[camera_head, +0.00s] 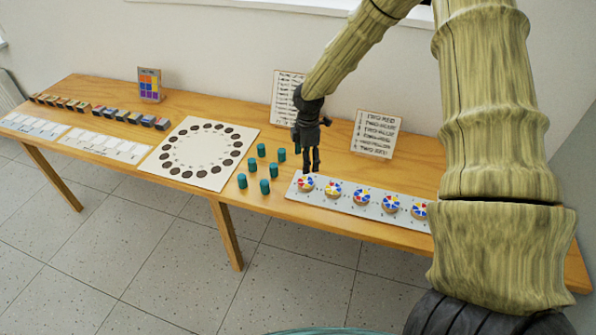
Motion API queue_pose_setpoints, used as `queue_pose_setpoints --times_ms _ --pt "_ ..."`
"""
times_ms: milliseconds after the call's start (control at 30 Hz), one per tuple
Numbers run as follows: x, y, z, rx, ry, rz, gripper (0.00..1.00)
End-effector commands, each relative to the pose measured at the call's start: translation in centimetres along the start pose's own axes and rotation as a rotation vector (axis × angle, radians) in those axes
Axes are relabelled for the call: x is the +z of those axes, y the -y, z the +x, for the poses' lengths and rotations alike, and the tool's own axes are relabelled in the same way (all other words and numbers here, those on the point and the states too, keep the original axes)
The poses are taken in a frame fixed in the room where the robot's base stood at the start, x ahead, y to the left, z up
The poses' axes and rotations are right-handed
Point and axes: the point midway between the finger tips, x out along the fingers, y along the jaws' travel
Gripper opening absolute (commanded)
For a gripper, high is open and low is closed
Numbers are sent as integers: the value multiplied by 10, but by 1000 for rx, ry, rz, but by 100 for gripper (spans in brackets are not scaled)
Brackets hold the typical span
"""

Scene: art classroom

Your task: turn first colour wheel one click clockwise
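A pale strip board (346,207) lies along the front right of the wooden table and bears several small round colour wheels in a row. The leftmost colour wheel (306,184) has red, yellow, blue and white sectors. A second wheel (333,189) sits to its right. My gripper (312,169) points down just above and behind the leftmost wheel. Its two dark fingers look close together, but the gap is too small to judge. Contact with the wheel cannot be told. My arm hides the right end of the board.
Several teal cylinders (265,187) stand left of the strip. A white board with a ring of dark discs (200,153) lies further left. Two text cards (376,134) (286,97) stand at the back. Small blocks (121,115) and a colour card (150,84) are at the far left.

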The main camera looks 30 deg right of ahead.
Motion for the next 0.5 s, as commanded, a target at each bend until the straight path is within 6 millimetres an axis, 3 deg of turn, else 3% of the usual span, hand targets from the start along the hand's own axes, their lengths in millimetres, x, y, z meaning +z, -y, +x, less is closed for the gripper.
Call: queue_pose_setpoints --times_ms 167,500 --pt "0 2 8 0 0 -2 72" --pt "-2 -2 48 -5 1 -1 72"
